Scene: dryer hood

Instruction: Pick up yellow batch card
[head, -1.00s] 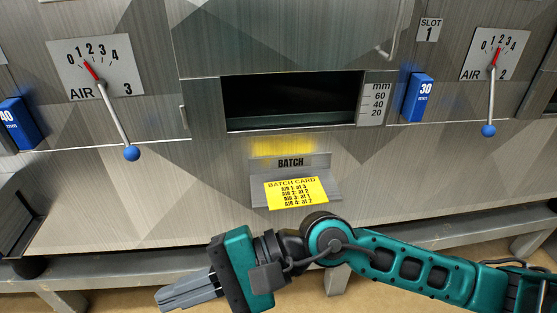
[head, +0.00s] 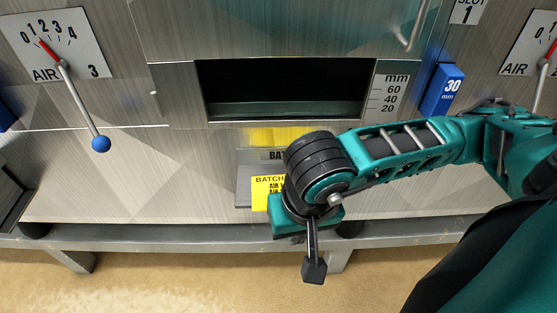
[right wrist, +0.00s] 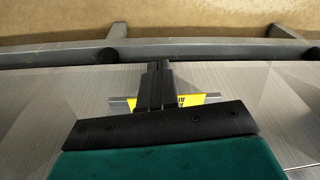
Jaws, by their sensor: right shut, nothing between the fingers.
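The yellow batch card (head: 264,192) rests on the small grey ledge (head: 243,190) below the BATCH label (head: 276,155) on the dryer front. My right wrist and arm cover its right part in the head view. In the right wrist view, part of the card (right wrist: 192,99) shows behind my fingers. My right gripper (right wrist: 157,68) is shut and empty, its fingers pointing toward the card's area. Whether they touch the card I cannot tell. My left gripper is not in view.
A dark open slot (head: 285,92) lies above the ledge, with a mm scale (head: 387,94) beside it. A blue 30 mm block (head: 442,90) is to its right. An air lever with a blue knob (head: 101,144) juts out at left. A metal rail (head: 150,235) runs below.

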